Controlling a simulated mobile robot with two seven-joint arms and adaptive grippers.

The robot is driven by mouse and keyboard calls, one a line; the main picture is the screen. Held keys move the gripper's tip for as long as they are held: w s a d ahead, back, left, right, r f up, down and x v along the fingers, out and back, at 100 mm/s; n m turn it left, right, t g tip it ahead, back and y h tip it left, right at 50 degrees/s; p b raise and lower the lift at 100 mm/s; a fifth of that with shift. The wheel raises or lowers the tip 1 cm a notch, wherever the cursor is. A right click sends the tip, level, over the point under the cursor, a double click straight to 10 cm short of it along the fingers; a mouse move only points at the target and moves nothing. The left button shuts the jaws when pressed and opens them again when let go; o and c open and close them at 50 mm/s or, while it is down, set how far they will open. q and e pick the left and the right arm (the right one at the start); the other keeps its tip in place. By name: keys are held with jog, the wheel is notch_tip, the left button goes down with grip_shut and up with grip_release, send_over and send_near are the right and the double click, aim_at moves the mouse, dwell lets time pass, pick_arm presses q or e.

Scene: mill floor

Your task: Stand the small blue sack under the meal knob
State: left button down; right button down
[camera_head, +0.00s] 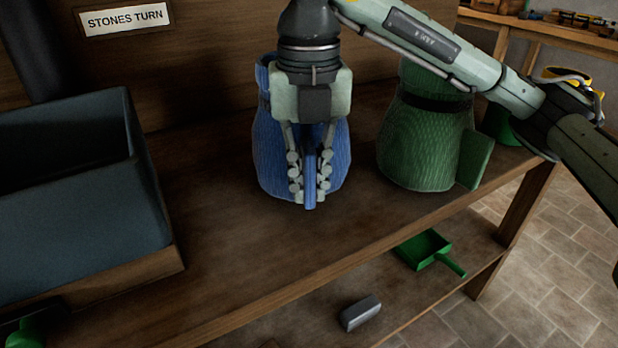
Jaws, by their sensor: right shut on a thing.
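A blue sack (338,158) is upright over the wooden bench, in the middle of the camera_head view. A flat blue tab sticks out of its front. My right gripper (309,190) points down in front of the sack, with its fingers shut on this tab. The gripper hides the middle of the sack and part of its top. I cannot tell whether the sack's base touches the bench. My left gripper is not in view. No meal knob can be made out.
A green sack (425,145) with a tab stands to the right, under my right arm. A dark blue-grey bin (70,215) fills the left. The lower shelf holds a green scoop (425,248) and a grey block (360,313). The bench between bin and blue sack is clear.

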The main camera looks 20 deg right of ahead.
dwell(0.4)
jog(key=c, duration=1.5)
grip_release()
jog(key=shift+o, duration=0.2)
